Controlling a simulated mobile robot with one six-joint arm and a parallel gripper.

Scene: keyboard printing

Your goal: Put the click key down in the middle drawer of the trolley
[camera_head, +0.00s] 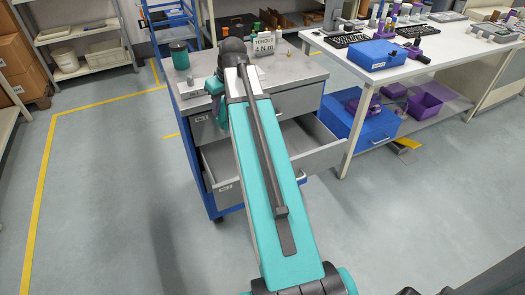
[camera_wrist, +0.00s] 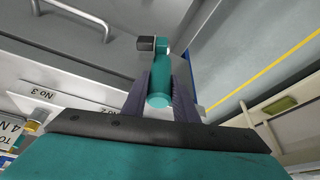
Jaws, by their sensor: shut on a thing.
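In the wrist view my gripper (camera_wrist: 160,92) is shut on the click key (camera_wrist: 158,75), a teal-handled tool with a dark and silver square end pointing away from the palm. The trolley has a blue frame and a grey top (camera_head: 290,72). Its middle drawer (camera_head: 322,158) is pulled out, and the visible part of its inside is bare. The upper drawer (camera_head: 300,100) looks shut. I cannot tell the key's height over the drawer.
A teal canister (camera_head: 180,56) and a sign reading 4 N.m (camera_head: 266,45) stand on the trolley top. A white workbench (camera_head: 440,48) with a blue box (camera_head: 372,55) stands to the right. Another blue box (camera_head: 362,120) lies below it. The floor in front is clear.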

